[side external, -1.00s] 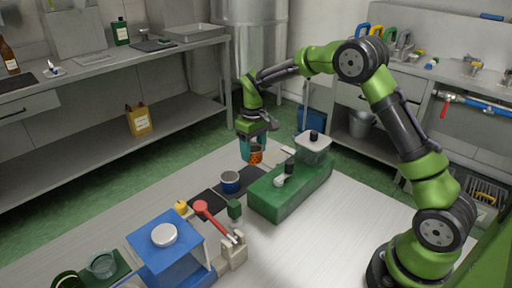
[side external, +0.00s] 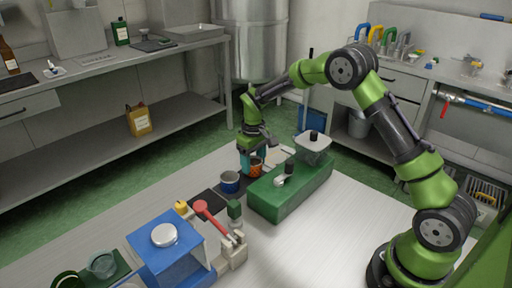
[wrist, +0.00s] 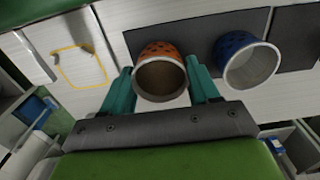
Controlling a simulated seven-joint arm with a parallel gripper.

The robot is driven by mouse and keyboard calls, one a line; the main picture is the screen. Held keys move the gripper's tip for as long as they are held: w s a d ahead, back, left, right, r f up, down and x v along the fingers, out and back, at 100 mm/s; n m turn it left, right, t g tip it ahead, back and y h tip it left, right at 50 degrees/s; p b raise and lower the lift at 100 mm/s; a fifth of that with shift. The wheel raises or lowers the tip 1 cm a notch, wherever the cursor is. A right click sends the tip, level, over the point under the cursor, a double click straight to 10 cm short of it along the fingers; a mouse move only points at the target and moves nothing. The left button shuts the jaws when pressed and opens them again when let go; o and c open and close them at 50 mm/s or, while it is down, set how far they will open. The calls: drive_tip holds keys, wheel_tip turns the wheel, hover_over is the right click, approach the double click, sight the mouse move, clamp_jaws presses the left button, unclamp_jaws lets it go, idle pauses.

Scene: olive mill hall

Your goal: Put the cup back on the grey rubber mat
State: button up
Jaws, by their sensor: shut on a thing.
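My gripper (side external: 252,160) has teal fingers and is shut on an orange patterned cup (wrist: 158,72). In the side view the orange cup (side external: 256,169) is upright and low over the table, beside the green block. In the wrist view it sits between the fingers, its upper part overlapping the edge of a dark grey mat (wrist: 195,32). Whether its base touches the mat cannot be told. A blue cup (side external: 229,183) stands to its left, and to its right in the wrist view (wrist: 247,62). A second dark mat (side external: 207,201) lies farther left.
The green block (side external: 285,196) with a lidded container (side external: 314,148) on it stands close on the right. A red-handled lever device (side external: 214,220) and a blue stand (side external: 165,240) are nearer the camera. A yellow outline (wrist: 80,66) marks the table. The white table front is clear.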

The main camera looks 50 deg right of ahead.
drive_tip(key=shift+f, duration=0.3)
drive_tip(key=o, duration=1.2)
drive_tip(key=shift+r, duration=0.1)
drive_tip(key=shift+r, duration=3.45)
